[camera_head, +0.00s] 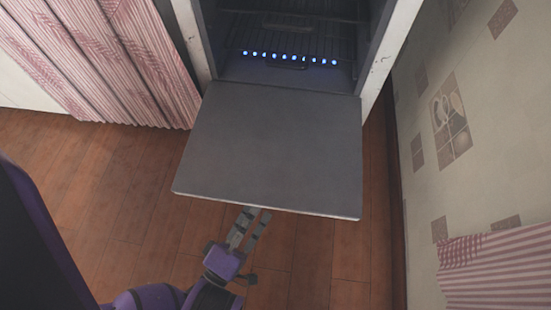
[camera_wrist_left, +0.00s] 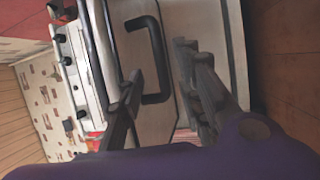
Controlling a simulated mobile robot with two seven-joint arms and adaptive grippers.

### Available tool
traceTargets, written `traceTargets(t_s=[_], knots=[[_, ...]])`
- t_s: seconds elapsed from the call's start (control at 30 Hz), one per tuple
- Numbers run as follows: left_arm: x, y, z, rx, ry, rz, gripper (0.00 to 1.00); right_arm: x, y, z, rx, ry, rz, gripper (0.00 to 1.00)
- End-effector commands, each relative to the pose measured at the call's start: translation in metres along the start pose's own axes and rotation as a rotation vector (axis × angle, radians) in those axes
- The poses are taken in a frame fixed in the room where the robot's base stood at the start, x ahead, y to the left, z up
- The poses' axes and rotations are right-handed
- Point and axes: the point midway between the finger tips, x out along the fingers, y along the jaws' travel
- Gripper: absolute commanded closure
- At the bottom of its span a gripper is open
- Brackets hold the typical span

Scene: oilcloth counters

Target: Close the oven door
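The oven door (camera_head: 270,145) is folded down wide open, its grey inner face up, in front of the oven (camera_head: 290,40). My left gripper (camera_head: 257,212) is at the door's front edge, near its middle, seen from above. Its fingertips meet or pass just under that edge; I cannot tell whether they touch. In the left wrist view, my left gripper (camera_wrist_left: 160,60) has its two fingers apart with nothing clearly held. A black handle (camera_wrist_left: 157,60) on a pale panel, seemingly the door's outer face, shows between and beyond the fingers. My right gripper is not in view.
A pink curtain (camera_head: 110,60) hangs left of the oven. A tiled wall (camera_head: 470,130) stands to the right, with a striped pink cloth (camera_head: 500,265) low on it. The wooden floor (camera_head: 90,190) is clear around the door. Blue lights (camera_head: 290,58) glow inside the oven.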

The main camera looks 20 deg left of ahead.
Motion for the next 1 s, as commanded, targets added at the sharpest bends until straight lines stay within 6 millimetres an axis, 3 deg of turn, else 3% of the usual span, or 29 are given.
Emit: traceTargets(t_s=[0.5,0.9,1.0], knots=[[0.068,0.0,0.0,-0.001,0.0,0.003,0.68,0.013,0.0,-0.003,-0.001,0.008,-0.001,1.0],[0.077,0.0,0.0,0.0,-0.001,0.001,0.68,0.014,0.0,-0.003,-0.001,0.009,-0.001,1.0],[0.077,0.0,0.0,0.0,-0.001,0.001,0.81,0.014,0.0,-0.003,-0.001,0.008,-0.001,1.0]])
